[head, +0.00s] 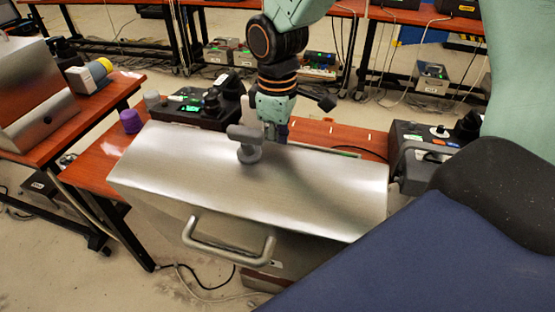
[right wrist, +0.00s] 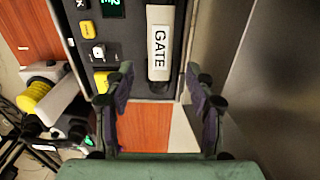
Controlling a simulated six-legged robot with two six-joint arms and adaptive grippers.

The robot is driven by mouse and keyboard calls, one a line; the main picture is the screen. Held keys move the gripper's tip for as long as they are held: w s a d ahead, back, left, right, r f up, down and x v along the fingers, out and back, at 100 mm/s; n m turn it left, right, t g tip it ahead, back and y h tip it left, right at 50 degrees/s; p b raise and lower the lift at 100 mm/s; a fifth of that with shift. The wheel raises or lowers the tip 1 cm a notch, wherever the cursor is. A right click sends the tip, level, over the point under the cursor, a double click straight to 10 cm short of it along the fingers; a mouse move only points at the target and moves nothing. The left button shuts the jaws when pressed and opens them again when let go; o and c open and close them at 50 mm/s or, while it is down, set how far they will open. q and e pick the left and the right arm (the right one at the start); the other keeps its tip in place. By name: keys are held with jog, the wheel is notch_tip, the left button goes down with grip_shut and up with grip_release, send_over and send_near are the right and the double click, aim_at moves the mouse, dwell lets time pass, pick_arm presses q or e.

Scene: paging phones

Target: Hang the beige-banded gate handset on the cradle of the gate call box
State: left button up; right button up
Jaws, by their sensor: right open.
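A dark piece with a cream band lettered GATE (right wrist: 159,42) lies along a black call box (right wrist: 127,45) in the right wrist view. It looks like the gate handset; I cannot tell how it rests there. My right gripper (right wrist: 160,82) is open, its fingers either side of the lettered piece's near end, with no contact visible. In the head view my right gripper (head: 274,130) points down just behind a silver metal case, which hides what lies below it. No cradle can be made out for certain. My left gripper is not in view.
The silver case (head: 160,165) with a front handle (head: 225,252) fills the near table. A grey T-shaped piece (head: 247,145) stands on top of it. Black call boxes stand left (head: 195,108) and right (head: 425,135). A purple cylinder (head: 131,121) stands at left.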

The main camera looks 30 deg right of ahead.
jog(key=shift+w+r, duration=0.1)
jog(key=shift+r, duration=1.45)
